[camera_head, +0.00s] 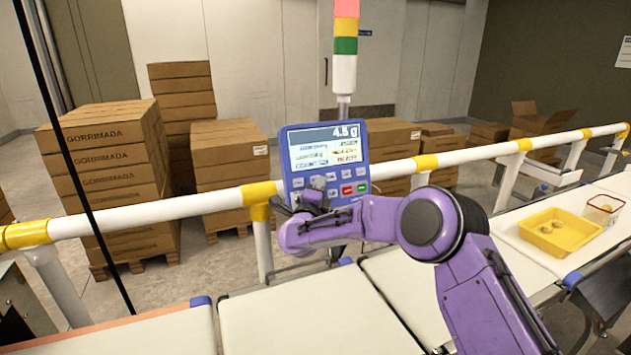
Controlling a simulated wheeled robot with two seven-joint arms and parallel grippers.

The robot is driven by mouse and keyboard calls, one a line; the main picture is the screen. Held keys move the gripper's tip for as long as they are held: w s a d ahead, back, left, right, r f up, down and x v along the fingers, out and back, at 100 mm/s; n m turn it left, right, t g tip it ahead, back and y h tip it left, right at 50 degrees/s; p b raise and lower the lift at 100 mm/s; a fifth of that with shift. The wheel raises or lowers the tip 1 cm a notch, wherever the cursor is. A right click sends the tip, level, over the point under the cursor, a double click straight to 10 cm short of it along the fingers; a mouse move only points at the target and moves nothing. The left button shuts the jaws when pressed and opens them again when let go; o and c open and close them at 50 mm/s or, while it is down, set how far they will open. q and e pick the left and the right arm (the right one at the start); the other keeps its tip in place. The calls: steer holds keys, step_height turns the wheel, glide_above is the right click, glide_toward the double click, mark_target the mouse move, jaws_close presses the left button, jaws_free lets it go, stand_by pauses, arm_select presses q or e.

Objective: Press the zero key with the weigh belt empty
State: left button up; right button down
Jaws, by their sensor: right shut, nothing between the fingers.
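The blue checkweigher panel (324,160) stands on a post behind the belts. Its screen (329,148) reads 4.5 g above several lines of small text. My left gripper is not in view.
A white rail (160,213) with yellow joints runs behind the belts. On the right belt sit a yellow tray (577,238) with small pieces and a clear red-rimmed container (602,209). Stacked cartons (110,150) stand behind the rail. A signal tower (345,45) rises above the panel.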

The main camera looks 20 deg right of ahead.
stand_by(0.8)
steer(key=shift+w+f+b, duration=0.1)
steer(key=shift+w+b, duration=0.3)
steer(key=shift+b, duration=0.1)
steer(key=shift+w+f+b, duration=0.15)
steer(key=shift+w+b, duration=0.2)
steer(key=shift+b, duration=0.05)
stand_by(0.5)
steer(key=shift+s, duration=0.1)
steer(key=shift+s+r, duration=0.3)
steer(key=shift+s, duration=0.4)
